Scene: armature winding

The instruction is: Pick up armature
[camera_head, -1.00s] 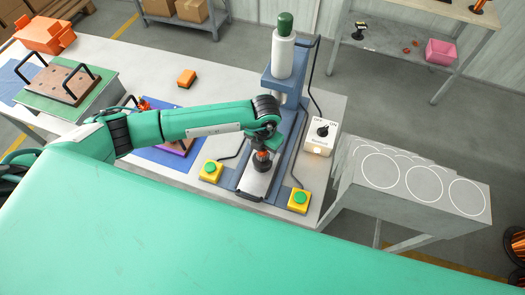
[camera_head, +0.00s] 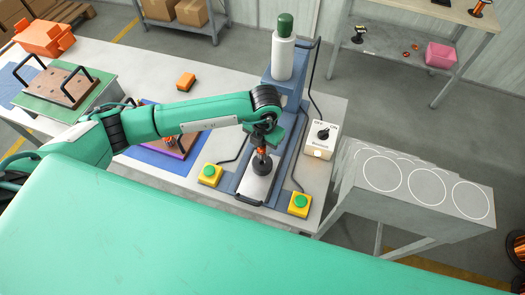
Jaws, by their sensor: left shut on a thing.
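The armature (camera_head: 262,163) is a small piece with an orange-copper upper part and a dark round lower part. It is upright over the metal plate (camera_head: 257,187) of the blue press. My left gripper (camera_head: 263,148) points down from above and is shut on the armature's top. I cannot tell whether the armature touches the plate or hangs just above it. My wrist partly hides the jaws. My right gripper is not in view.
The press column (camera_head: 284,58) rises just behind my wrist. Two yellow button boxes (camera_head: 210,174) (camera_head: 299,204) flank the plate. A white switch box (camera_head: 321,139) stands at the right. A grey stand with white circles (camera_head: 430,186) is farther right. A purple tray (camera_head: 181,143) lies under my forearm.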

